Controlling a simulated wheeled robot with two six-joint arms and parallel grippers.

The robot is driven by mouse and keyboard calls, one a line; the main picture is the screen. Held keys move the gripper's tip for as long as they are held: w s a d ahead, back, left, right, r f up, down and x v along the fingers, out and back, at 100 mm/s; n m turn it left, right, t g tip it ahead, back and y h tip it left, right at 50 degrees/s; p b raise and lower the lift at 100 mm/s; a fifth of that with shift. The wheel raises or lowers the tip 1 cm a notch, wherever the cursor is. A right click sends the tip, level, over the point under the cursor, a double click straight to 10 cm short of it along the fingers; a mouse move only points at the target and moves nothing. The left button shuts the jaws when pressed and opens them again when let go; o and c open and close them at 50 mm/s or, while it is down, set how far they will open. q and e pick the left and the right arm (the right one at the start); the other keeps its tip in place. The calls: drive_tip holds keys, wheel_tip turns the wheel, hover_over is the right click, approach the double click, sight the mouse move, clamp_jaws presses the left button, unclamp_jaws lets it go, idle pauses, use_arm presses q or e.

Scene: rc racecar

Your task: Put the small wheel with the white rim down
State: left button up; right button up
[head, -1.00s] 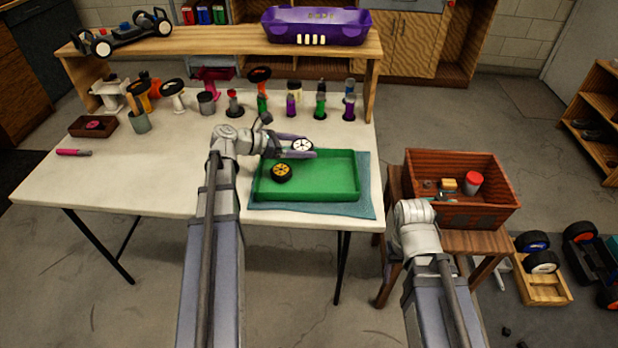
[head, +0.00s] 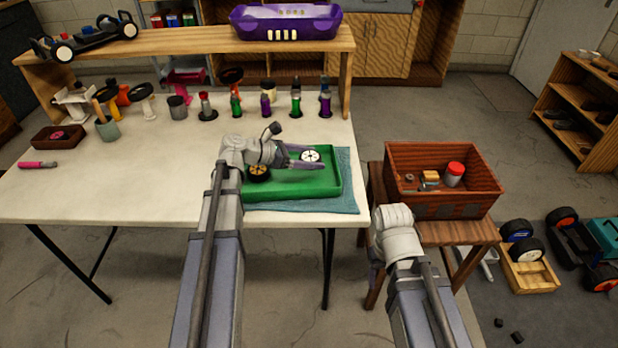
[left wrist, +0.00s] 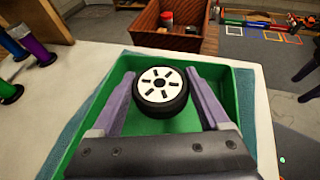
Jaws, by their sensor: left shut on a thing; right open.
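The small wheel with the white rim (head: 311,156) is between the fingers of my left gripper (head: 305,157), which is shut on it. In the left wrist view the wheel (left wrist: 162,88) lies white face up between both fingers (left wrist: 160,100), over the floor of the green tray (left wrist: 240,82). I cannot tell whether it touches the floor. A black wheel with a yellow rim (head: 258,173) is at the left of the tray (head: 300,190), partly behind my left arm.
The tray sits on a blue cloth (head: 348,185) on the white table (head: 150,195). Several coloured upright pieces stand behind it. A brown crate (head: 445,205) with a red-lidded jar is on a stool to the right. The table's front middle is clear.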

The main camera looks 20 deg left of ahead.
sight(310, 175)
use_arm(q)
drive_tip(key=shift+f+b, duration=1.8)
drive_tip(key=shift+f, duration=0.3)
drive_tip(key=shift+f, duration=0.1)
drive_tip(key=shift+f, duration=0.15)
drive_tip(key=o, duration=1.2)
drive_tip(key=shift+r, duration=0.3)
drive_tip(key=p+v, duration=0.4)
drive_tip(key=v, duration=0.7)
drive_tip(key=shift+r, duration=0.1)
drive_tip(key=shift+s+a+r+p, duration=0.1)
drive_tip(key=shift+s+a+p, duration=0.2)
drive_tip(key=shift+a+p, duration=0.05)
